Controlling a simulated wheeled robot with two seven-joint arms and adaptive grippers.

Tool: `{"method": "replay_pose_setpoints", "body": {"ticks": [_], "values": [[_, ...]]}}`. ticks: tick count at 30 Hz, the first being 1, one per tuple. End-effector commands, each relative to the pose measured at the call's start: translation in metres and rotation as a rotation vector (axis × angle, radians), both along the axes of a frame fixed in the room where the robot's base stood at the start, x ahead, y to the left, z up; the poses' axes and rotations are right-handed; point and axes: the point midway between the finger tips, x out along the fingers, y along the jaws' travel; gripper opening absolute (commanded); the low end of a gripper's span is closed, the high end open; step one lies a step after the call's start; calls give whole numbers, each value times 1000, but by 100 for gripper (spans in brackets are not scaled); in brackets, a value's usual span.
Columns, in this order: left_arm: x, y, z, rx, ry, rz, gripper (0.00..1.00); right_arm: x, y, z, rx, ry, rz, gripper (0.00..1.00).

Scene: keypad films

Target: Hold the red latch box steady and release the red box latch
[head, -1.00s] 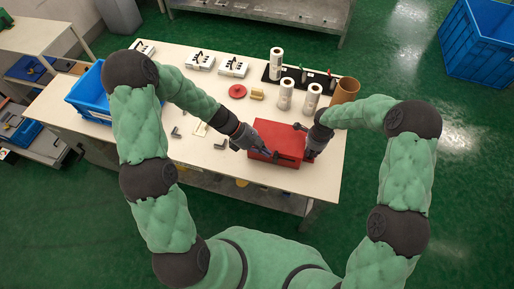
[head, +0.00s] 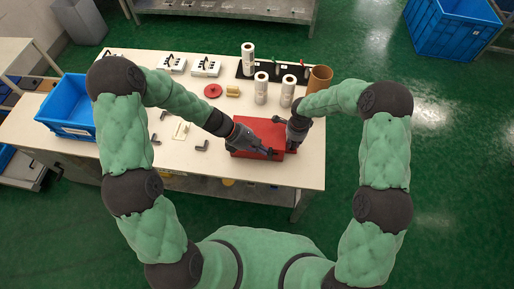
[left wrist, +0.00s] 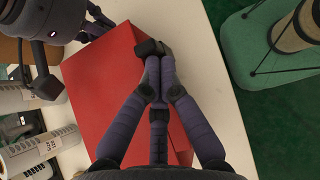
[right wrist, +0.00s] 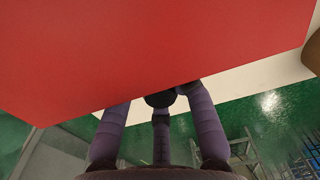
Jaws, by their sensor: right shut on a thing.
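The red latch box (head: 266,128) sits on the table near its front right corner, between my two grippers. It also shows in the left wrist view (left wrist: 100,85) and as a broad red face in the right wrist view (right wrist: 150,50). My left gripper (head: 266,151) is at the box's front edge, fingers brought together beside a dark part (left wrist: 150,47), seemingly the latch. Whether it is released cannot be told. My right gripper (head: 292,147) is at the box's right end, shut on the box; its fingertips (right wrist: 165,97) are partly hidden by the red face.
White paper rolls (head: 261,90) and a brown cylinder (head: 319,78) stand behind the box. A red disc (head: 213,91) and a yellow block (head: 233,91) lie left of them. A blue bin (head: 65,105) is at the table's left. Small grey parts lie left of the box.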

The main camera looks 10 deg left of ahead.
Motion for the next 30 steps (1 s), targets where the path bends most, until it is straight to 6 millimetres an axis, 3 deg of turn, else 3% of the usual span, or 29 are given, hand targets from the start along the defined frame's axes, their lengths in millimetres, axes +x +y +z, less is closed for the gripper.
{"method": "replay_pose_setpoints", "body": {"ticks": [8,16,24,30], "values": [[0,4,0,0,0,1,0,0,1,-1,1,0,-1,0],[0,45,0,1,-1,6,0,-1,1,-1,1,0,0,0],[0,83,42,1,-4,3,0,0,1,-1,1,0,0,0],[-1,103,62,0,-2,1,0,0,1,-1,1,1,0,0]]}}
